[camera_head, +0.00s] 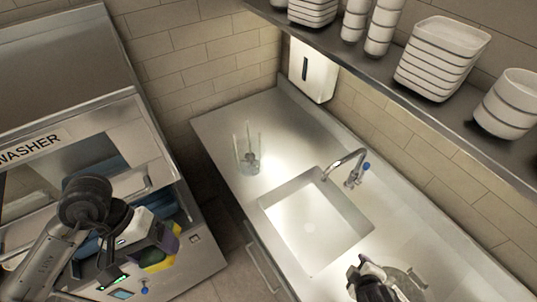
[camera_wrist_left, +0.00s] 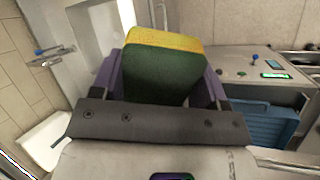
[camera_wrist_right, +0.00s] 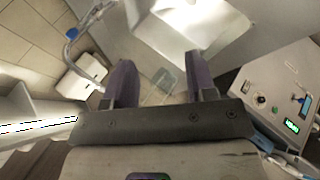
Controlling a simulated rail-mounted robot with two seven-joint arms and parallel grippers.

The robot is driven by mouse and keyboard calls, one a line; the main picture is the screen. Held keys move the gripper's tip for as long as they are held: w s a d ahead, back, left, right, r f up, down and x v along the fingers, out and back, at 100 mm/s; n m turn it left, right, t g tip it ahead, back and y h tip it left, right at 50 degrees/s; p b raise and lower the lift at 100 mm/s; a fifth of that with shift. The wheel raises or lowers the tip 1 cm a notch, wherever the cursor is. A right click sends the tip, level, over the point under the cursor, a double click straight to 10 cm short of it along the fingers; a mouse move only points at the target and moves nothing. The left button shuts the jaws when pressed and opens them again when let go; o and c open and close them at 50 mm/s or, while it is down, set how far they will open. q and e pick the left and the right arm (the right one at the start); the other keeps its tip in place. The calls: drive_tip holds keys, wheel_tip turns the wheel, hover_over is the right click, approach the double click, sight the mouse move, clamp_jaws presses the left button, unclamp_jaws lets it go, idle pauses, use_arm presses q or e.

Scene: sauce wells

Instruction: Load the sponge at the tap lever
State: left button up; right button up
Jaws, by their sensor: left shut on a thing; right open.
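The sponge (camera_wrist_left: 162,75), dark green with a yellow layer, is held between the purple fingers of my left gripper (camera_head: 168,243). In the head view its yellow part (camera_head: 158,263) shows low at the left, in front of the dishwasher, well away from the sink. The tap (camera_head: 350,168) stands behind the sink (camera_head: 312,222); its lever has a blue end (camera_head: 366,166). The tap also shows in the right wrist view (camera_wrist_right: 84,24). My right gripper (camera_wrist_right: 162,85) is open and empty, over the counter's near right part, with its fingers partly hidden in the head view.
A clear container (camera_head: 247,152) with something inside stands on the counter left of the sink. A white dispenser (camera_head: 312,72) hangs on the wall. A shelf (camera_head: 440,128) with stacked white dishes overhangs the counter's back. The dishwasher (camera_head: 75,165) stands at left.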

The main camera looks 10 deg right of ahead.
drive_tip(key=w+d+f+n+t+h+b, duration=0.1)
drive_tip(key=w+d+f+n+t+b, duration=0.1)
drive_tip(key=w+d+n+b, duration=0.3)
drive_tip(key=w+d+f+n+t+h+b, duration=0.1)
drive_tip(key=w+f+n+t, duration=0.1)
drive_tip(key=w+n, duration=0.35)
drive_tip(key=n+t+h+b, duration=0.1)
drive_tip(key=n+t+b, duration=0.4)
drive_tip(key=n+b, duration=0.45)
approach(367, 169)
use_arm(q)
wheel_tip(367, 169, down, 17)
drive_tip(key=shift+p, duration=0.4)
use_arm(e)
drive_tip(key=shift+n, duration=0.9)
drive_tip(key=x, duration=1.1)
drive_tip(key=shift+w+a+r, duration=0.1)
drive_tip(key=shift+w, duration=0.1)
use_arm(q)
drive_tip(key=shift+r, duration=0.1)
drive_tip(key=shift+a, duration=0.1)
use_arm(e)
clamp_jaws()
